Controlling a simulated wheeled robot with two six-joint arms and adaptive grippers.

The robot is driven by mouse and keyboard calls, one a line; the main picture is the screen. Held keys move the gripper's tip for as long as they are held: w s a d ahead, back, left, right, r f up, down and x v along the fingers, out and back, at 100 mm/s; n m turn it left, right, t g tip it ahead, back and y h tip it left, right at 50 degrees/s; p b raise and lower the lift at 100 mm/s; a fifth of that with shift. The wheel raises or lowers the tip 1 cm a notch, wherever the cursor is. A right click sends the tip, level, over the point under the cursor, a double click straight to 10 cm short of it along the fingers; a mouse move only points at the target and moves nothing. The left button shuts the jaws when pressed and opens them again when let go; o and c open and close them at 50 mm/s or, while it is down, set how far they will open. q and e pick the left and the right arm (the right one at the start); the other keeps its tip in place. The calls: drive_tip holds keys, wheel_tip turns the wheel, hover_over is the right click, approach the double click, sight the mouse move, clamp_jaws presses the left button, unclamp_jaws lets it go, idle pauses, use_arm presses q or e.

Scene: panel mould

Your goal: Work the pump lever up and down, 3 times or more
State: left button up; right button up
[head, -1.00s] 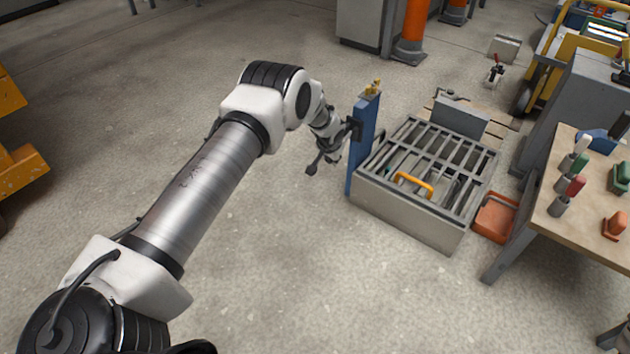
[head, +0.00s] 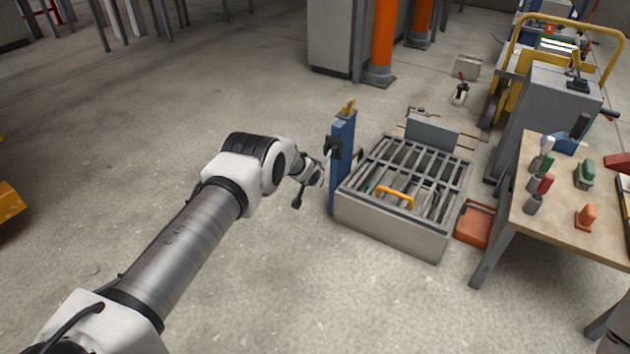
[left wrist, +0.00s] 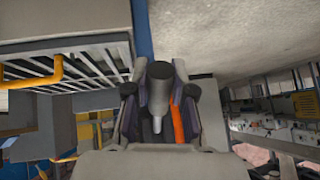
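A blue post (head: 343,165) with a yellow top stands at the left side of a low grey box with a slatted top (head: 395,218). A black bracket (head: 333,148) is on the post. The pump lever slants from there, down and left, to a dark end (head: 297,203). My left gripper (head: 313,173) is at the lever, just left of the post. In the left wrist view, my gripper (left wrist: 159,80) has its fingers on both sides of the grey lever bar (left wrist: 158,95), apparently shut on it. My right gripper is not in view.
A yellow handle (head: 395,197) lies on the slatted top. An orange-red tray (head: 474,224) is right of the box. A workbench (head: 570,215) with tools stands at the right. Orange columns (head: 382,45) are at the back. The floor left of the post is clear.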

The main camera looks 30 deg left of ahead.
use_arm(q)
drive_tip(key=o, duration=0.4)
drive_tip(key=shift+f, duration=0.1)
wheel_tip(320, 180, up, 10)
idle(0.6)
